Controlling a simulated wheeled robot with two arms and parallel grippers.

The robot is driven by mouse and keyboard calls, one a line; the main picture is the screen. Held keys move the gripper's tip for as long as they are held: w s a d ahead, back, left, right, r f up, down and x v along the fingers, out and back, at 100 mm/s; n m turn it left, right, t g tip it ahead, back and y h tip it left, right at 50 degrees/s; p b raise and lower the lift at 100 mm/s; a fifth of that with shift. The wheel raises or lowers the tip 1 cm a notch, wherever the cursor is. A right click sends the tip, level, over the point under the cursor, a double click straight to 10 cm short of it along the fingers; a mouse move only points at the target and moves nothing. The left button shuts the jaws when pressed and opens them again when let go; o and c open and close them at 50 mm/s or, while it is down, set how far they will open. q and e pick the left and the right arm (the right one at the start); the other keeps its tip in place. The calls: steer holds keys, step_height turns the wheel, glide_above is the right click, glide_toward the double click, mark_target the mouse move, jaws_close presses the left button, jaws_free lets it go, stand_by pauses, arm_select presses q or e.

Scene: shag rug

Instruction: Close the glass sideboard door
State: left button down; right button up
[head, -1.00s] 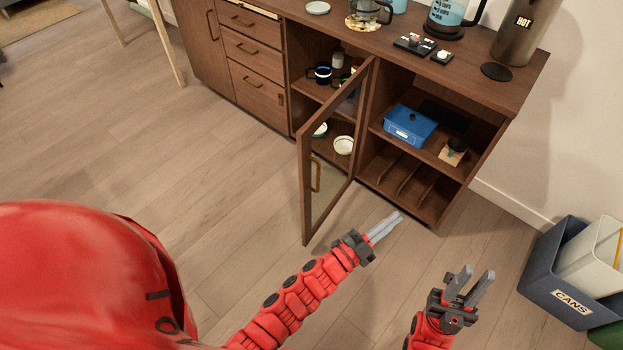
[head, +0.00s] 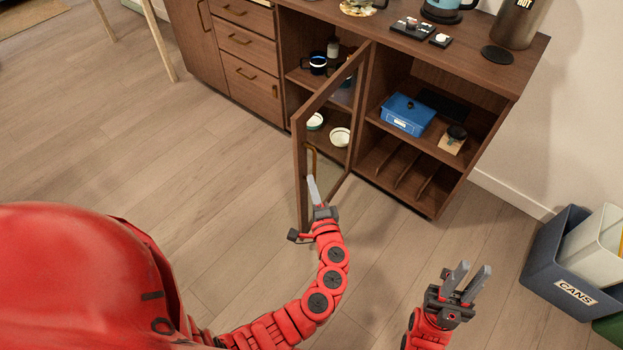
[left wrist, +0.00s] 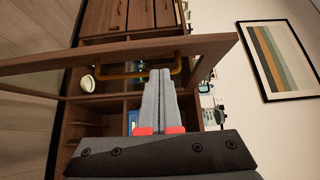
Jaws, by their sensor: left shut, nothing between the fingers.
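The glass sideboard door (head: 301,153) has a brown wooden frame and stands wide open, swung out from the sideboard (head: 375,68) toward me. Its brass handle (head: 311,163) is on the door's outer free side; it also shows in the left wrist view (left wrist: 140,73). My left gripper (head: 313,188) is shut and empty, with its fingertips close to the door's lower part, just below the handle. In the left wrist view the fingers (left wrist: 163,85) point at the door frame near the handle; I cannot tell if they touch. My right gripper (head: 467,282) is open and empty above the floor.
Behind the door, the shelves hold a dark mug (head: 317,63) and bowls (head: 340,137). The open bay to the right holds a blue box (head: 407,114). A bin marked CANS (head: 573,291) stands at the far right. The floor in front is clear.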

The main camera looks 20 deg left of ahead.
mark_target(302, 152)
arm_select(q)
steer(key=x, duration=0.7)
steer(key=shift+w+r+p, duration=0.1)
steer(key=shift+r+p, duration=0.05)
steer(key=shift+p, duration=0.15)
steer(key=shift+w+a, duration=0.25)
steer(key=shift+w, duration=0.15)
steer(key=shift+a, duration=0.1)
